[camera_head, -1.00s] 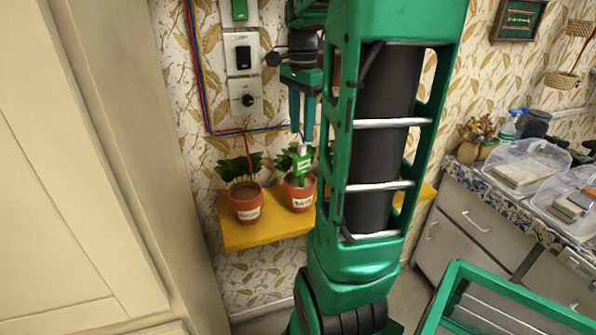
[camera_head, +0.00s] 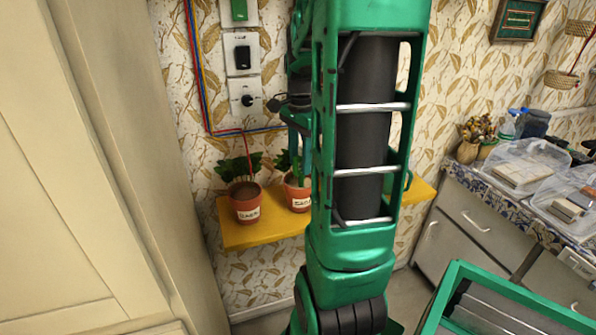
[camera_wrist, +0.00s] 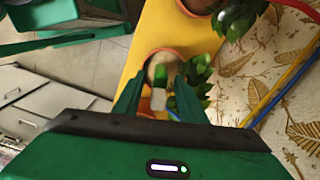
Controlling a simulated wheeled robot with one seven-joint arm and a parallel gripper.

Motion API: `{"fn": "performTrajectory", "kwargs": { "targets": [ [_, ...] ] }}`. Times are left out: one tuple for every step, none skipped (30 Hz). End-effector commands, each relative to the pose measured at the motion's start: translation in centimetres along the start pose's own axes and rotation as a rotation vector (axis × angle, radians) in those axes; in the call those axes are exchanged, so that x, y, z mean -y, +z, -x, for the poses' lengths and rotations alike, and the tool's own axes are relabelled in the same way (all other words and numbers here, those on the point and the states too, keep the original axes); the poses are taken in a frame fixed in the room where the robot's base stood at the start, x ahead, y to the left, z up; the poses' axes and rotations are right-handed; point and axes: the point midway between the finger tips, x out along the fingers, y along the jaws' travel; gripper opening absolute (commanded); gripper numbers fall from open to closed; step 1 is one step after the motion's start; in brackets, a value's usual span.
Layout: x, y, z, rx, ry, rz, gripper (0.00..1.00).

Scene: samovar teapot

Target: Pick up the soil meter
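The soil meter (camera_wrist: 158,98), with a white end and a green part, shows in the wrist view between my two fingers. It stands at a terracotta pot with a leafy plant, whose rim (camera_wrist: 150,58) is beyond the fingertips. My gripper (camera_wrist: 159,82) is open, with a gap visible on each side of the meter. In the head view my gripper (camera_head: 298,140) is just above the right pot (camera_head: 297,196), largely covered by my arm. The meter cannot be made out clearly there.
The pots stand on a yellow shelf (camera_head: 245,237) against the patterned wall. The left pot (camera_head: 246,205) with its plant is close by. Red and blue cables (camera_head: 200,80) and wall switches (camera_head: 242,55) are behind. A cabinet (camera_head: 70,180) stands at left, a counter (camera_head: 470,185) at right.

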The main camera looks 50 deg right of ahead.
Motion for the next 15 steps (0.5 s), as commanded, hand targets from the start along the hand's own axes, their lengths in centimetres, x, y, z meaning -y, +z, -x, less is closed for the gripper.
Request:
{"fn": "performTrajectory", "kwargs": {
  "targets": [
    [0.01,0.00,0.01,0.000,0.000,0.000,0.38],
    [0.01,0.00,0.02,0.000,-0.001,0.000,0.38],
    [0.01,0.00,0.03,0.000,-0.001,0.000,0.38],
    [0.01,0.00,0.03,0.000,-0.001,0.000,0.38],
    [0.02,0.00,0.04,0.000,-0.001,0.000,0.33],
    [0.02,0.00,0.04,0.000,-0.001,0.000,0.23],
    [0.02,0.00,0.05,0.000,-0.001,0.000,0.16],
    [0.02,0.00,0.05,0.000,-0.001,0.000,0.09],
    [0.02,0.00,0.05,0.000,-0.001,0.000,0.00],
    [0.02,0.00,0.06,0.000,-0.001,0.000,0.00],
    [0.02,0.00,0.06,0.000,-0.001,0.000,0.00],
    [0.03,0.00,0.07,0.000,-0.001,0.000,0.00],
    [0.03,0.00,0.07,0.000,-0.001,0.000,0.00],
    [0.03,0.00,0.07,0.000,-0.001,0.000,0.00],
    [0.03,0.00,0.07,0.000,-0.001,0.000,0.00]
  ]
}}
